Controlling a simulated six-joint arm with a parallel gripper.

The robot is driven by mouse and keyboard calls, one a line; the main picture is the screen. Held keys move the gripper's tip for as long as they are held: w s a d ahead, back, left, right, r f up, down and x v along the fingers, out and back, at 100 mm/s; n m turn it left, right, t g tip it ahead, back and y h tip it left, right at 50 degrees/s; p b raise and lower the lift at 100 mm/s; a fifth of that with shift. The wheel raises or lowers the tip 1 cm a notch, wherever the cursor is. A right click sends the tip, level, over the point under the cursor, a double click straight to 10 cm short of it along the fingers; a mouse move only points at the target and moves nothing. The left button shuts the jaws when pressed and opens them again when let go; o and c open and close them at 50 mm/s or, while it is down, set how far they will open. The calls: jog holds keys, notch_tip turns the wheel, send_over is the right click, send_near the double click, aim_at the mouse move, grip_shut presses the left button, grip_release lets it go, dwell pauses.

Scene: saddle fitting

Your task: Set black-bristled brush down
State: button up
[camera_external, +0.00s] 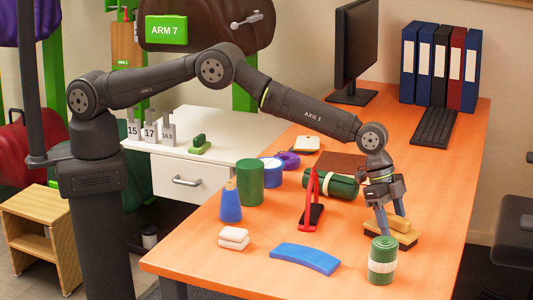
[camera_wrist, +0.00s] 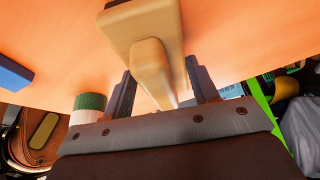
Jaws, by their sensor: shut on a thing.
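The brush (camera_external: 404,239) has a pale wooden block and shows at the right side of the orange desk, under my gripper (camera_external: 391,222). In the wrist view, the wooden brush (camera_wrist: 140,22) has a rounded grip that stands between the two dark fingers of my gripper (camera_wrist: 159,70). The fingers are shut on this grip.
A green-and-white roll (camera_external: 382,262) stands just in front of the brush. A red-framed black stand (camera_external: 312,208), a dark green roll (camera_external: 330,184) and a blue curved pad (camera_external: 304,259) lie to the left. The desk (camera_external: 440,190) is clear behind, up to the keyboard (camera_external: 434,128).

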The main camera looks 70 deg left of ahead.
jog(key=o, duration=1.1)
jog(key=shift+c, duration=0.2)
jog(key=shift+a+r, duration=0.1)
jog(key=shift+r, duration=0.45)
jog(key=v, duration=1.1)
jog(key=shift+a+r, duration=0.1)
jog(key=x, duration=1.2)
jog(key=shift+s+f, duration=0.1)
jog(key=shift+f, duration=0.2)
jog(key=shift+r, duration=0.2)
